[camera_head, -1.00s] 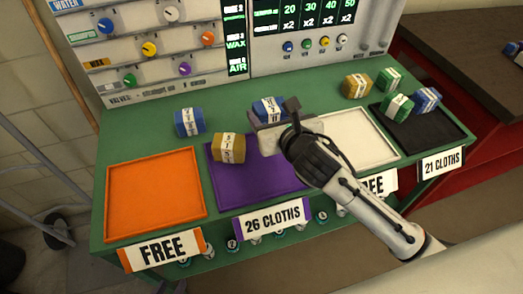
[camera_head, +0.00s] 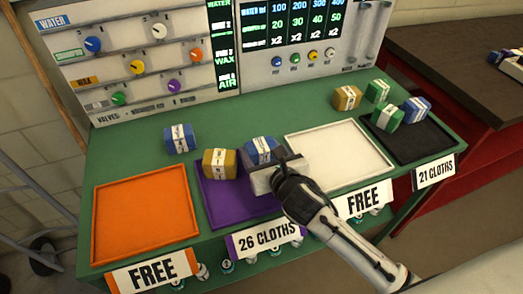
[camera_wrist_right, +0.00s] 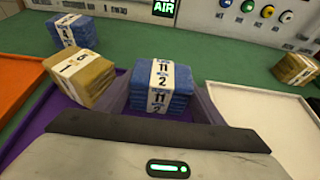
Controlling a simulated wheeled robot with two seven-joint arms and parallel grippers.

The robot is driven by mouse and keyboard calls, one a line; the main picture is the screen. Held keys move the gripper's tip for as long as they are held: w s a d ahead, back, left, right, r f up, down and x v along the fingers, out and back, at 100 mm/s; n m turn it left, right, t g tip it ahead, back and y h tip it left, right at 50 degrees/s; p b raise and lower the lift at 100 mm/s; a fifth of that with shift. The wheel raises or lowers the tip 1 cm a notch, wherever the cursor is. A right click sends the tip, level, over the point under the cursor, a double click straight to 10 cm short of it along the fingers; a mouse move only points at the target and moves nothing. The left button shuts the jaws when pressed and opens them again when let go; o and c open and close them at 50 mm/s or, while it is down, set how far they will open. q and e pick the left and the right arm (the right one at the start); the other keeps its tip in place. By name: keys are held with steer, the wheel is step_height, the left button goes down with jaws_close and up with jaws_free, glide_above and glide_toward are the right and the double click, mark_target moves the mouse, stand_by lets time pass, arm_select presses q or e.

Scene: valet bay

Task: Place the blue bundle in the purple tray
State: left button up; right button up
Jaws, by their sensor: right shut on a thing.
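My right gripper (camera_head: 266,166) is shut on a blue bundle (camera_head: 260,149) with a white band. It holds the bundle over the back right part of the purple tray (camera_head: 240,208); whether the bundle touches the tray I cannot tell. In the right wrist view the held bundle (camera_wrist_right: 160,88) sits level at the middle, its band reading 11 and 2. A yellow bundle (camera_head: 220,164) rests at the back left of the purple tray. Another blue bundle (camera_head: 180,138) lies on the green counter behind it. My left gripper is not in view.
An empty orange tray (camera_head: 145,213) is on the left and an empty white tray (camera_head: 338,150) on the right. A black tray (camera_head: 430,145) is farther right, with green and blue bundles at its back edge. A valve panel (camera_head: 140,60) stands behind the counter.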

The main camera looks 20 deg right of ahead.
steer(key=o, duration=0.9)
steer(key=shift+c, duration=0.2)
steer(key=shift+r, duration=0.2)
steer(key=p+v, duration=0.1)
steer(key=v, duration=1.1)
